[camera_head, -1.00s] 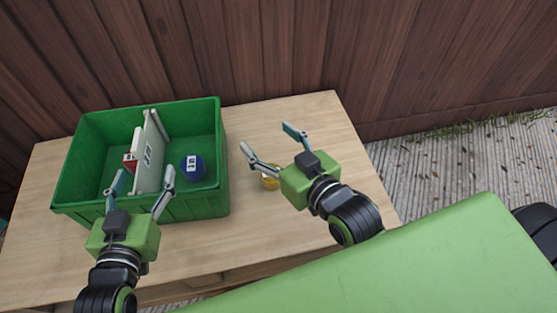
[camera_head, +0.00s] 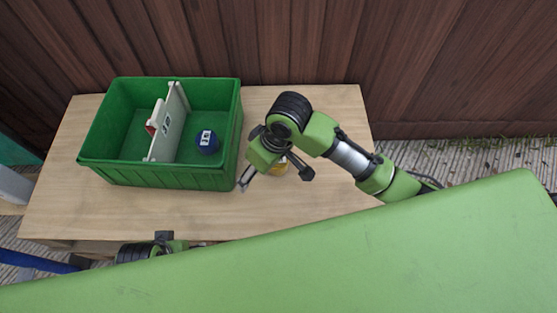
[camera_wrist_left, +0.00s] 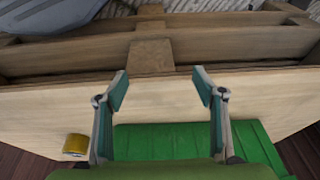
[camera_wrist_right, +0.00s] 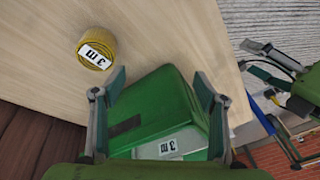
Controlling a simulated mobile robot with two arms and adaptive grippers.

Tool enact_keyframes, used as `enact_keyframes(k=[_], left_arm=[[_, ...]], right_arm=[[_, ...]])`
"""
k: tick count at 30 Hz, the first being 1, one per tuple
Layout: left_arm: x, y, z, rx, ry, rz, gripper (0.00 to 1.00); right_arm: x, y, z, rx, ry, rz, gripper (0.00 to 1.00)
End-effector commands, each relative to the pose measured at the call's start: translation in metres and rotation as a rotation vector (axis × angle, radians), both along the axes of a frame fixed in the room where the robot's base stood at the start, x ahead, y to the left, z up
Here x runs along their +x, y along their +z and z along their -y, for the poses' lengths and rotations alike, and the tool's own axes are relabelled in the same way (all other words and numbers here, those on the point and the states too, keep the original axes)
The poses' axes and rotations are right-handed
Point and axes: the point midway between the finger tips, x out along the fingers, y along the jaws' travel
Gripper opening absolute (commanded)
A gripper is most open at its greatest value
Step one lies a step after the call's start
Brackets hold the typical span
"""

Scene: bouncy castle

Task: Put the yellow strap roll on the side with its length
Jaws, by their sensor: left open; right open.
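My left gripper (camera_wrist_left: 164,88) is open and empty, mostly hidden in the head view; the roll (camera_wrist_left: 76,145) shows at lower left there.
A blue roll (camera_head: 207,142) lies in the crate's right compartment; a red item (camera_head: 151,128) is partly seen in the left one. A plank wall (camera_head: 300,45) stands behind.

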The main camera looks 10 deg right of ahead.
Motion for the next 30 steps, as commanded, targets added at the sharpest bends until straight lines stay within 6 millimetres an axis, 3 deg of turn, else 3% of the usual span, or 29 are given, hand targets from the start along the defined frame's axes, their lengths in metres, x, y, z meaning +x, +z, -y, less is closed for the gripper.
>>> enact_keyframes(k=[9, 17, 23, 30], left_arm=[[-0.002, -0.033, 0.0, 0.002, -0.002, -0.02, 0.63], [-0.002, -0.045, 0.0, 0.002, -0.003, -0.024, 0.63], [-0.001, -0.03, 0.0, 0.001, -0.001, -0.013, 0.63], [-0.003, 0.01, -0.001, 0.0, 0.002, 0.008, 0.63]], right_arm=[[0.049, 0.019, 0.041, -0.191, -0.002, -0.072, 0.66], [0.068, 0.031, 0.066, -0.269, -0.043, -0.103, 0.66], [0.069, 0.012, 0.068, -0.272, -0.047, -0.108, 0.66], [0.068, -0.027, 0.067, -0.272, -0.046, -0.107, 0.66]])
